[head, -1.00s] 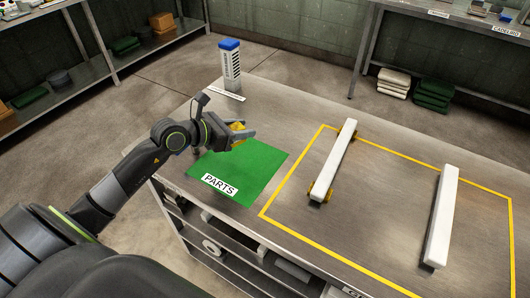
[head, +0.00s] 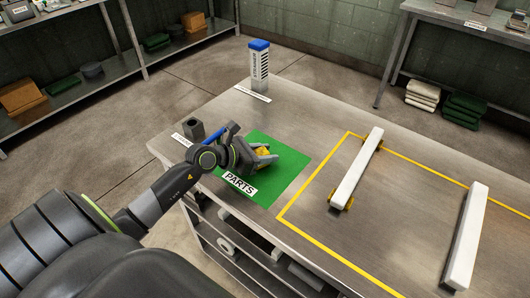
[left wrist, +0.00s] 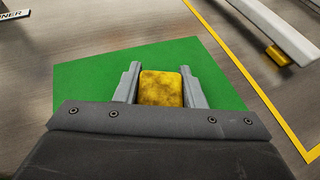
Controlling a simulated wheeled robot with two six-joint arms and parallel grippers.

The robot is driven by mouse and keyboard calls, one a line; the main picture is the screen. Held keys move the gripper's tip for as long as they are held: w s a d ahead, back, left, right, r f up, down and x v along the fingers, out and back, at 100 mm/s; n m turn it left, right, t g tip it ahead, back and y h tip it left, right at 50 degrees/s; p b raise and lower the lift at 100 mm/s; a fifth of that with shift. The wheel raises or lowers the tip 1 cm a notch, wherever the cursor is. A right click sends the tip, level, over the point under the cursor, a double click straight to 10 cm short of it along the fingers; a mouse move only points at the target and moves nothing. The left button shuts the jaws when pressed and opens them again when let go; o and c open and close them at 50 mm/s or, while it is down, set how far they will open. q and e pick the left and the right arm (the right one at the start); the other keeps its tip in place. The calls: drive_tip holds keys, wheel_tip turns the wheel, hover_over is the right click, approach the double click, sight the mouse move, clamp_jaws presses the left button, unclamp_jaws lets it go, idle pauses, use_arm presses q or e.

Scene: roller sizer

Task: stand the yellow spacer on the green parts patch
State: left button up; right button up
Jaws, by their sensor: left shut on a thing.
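The yellow spacer (left wrist: 160,88) sits between the two fingers of my left gripper (head: 268,155), which is shut on it. In the head view only a small part of the spacer (head: 263,151) shows between the fingers. The gripper and spacer are over the green parts patch (head: 290,168), which carries a white PARTS label at its front edge. In the left wrist view the patch (left wrist: 82,80) spreads behind and to both sides of the fingers. I cannot tell whether the spacer touches the patch. My right gripper is not in view.
A white bar (head: 358,170) with yellow blocks at its ends lies within the yellow outline, right of the patch. Another white bar (head: 466,235) lies farther right. A blue-topped container (head: 259,68) stands at the back corner. A dark holder (head: 194,130) stands left of the gripper.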

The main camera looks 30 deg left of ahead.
use_arm(q)
drive_tip(key=o, duration=1)
drive_tip(key=shift+r, duration=0.1)
drive_tip(key=v, duration=1)
drive_tip(key=shift+s+a, duration=0.15)
drive_tip(key=shift+s, duration=0.05)
drive_tip(key=shift+v, duration=0.75)
